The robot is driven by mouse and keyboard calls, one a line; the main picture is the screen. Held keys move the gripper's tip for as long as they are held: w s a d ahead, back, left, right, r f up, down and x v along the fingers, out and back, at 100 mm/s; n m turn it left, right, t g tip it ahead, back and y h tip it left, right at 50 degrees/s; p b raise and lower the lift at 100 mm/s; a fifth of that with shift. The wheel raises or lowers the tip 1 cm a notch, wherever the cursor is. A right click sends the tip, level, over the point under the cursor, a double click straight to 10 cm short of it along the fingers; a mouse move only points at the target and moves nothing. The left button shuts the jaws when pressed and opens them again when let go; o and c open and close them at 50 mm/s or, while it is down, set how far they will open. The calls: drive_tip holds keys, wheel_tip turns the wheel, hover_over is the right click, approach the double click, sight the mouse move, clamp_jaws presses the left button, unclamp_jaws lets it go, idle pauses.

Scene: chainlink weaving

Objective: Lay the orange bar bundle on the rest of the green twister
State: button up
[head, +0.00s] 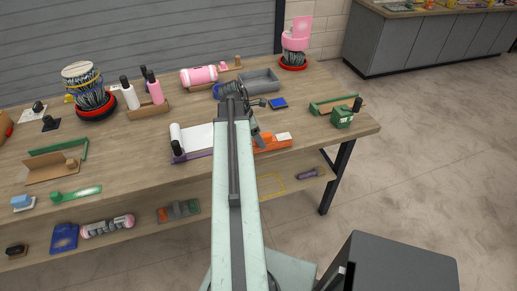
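A green device (341,118) with a black knob stands at the right end of the table and looks like the green twister. A long tan and green piece (334,104) lies just behind it; I cannot tell whether this is its rest. A low orange object (271,144) with a white block on it lies near the front edge, right of my arm and partly hidden by it. I cannot tell whether it is the orange bar bundle. My gripper (260,102) is small and dark over the middle of the table; its fingers and any held thing are unclear.
A grey tray (262,77) and a blue block (279,103) lie around my gripper. A white sheet (199,138) lies left of my arm. Bottles, a pink roll (199,75) and wire-filled red holders stand farther back. A shelf below holds several items.

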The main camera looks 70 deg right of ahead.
drive_tip(key=b+x, duration=0.2)
drive_tip(key=x, duration=0.2)
drive_tip(key=shift+s+f+b, duration=0.1)
drive_tip(key=shift+s+b, duration=0.05)
drive_tip(key=shift+b, duration=0.2)
clamp_jaws()
drive_tip(key=shift+r, duration=0.25)
